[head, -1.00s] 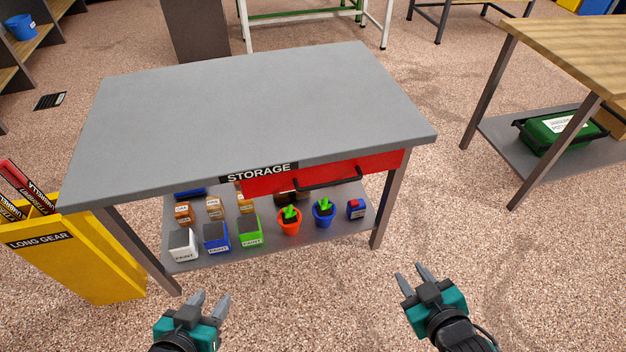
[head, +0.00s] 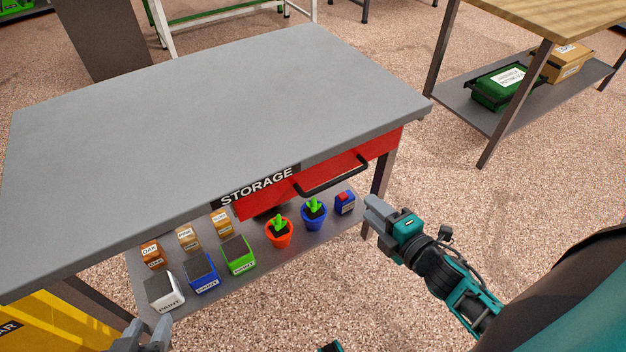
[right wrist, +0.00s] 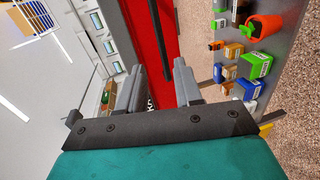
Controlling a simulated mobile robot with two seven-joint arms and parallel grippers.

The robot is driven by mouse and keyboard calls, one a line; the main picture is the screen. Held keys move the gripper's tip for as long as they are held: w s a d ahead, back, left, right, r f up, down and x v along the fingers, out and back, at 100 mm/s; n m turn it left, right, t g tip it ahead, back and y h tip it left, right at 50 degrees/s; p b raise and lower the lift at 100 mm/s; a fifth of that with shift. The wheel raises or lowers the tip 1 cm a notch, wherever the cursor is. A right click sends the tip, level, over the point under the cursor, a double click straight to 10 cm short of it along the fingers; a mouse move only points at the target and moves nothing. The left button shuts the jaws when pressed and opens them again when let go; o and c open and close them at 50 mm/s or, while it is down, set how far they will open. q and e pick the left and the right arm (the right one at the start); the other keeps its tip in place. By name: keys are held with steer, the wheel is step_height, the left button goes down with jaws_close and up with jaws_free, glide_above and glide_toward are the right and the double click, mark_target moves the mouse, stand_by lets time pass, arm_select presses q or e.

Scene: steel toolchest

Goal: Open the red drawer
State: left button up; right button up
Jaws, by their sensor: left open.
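The red drawer (head: 375,150) sits under the grey table top, beside the STORAGE label, and looks shut. Its dark bar handle (head: 335,180) runs along the front. My right gripper (head: 372,208) is just right of and below the handle in the head view, not touching it. In the right wrist view, the right gripper (right wrist: 158,92) has its fingers apart, with the red drawer front (right wrist: 145,35) and the dark handle (right wrist: 168,40) beyond the gap. My left gripper (head: 150,335) is open at the bottom left edge, partly cut off.
The grey table (head: 200,110) has a bare top. Its lower shelf holds paint boxes (head: 202,272), small orange boxes and two potted plants (head: 279,232). A yellow bin (head: 50,325) stands at the left. A wooden bench (head: 570,20) stands at the right, with clear floor between.

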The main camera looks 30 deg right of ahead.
mark_target(338, 178)
steer(key=b+x, duration=0.2)
steer(key=x, duration=1.1)
steer(key=shift+w+a, duration=0.1)
steer(key=shift+a, duration=0.1)
steer(key=shift+f, duration=0.1)
steer(key=shift+c, duration=0.8)
jaws_close()
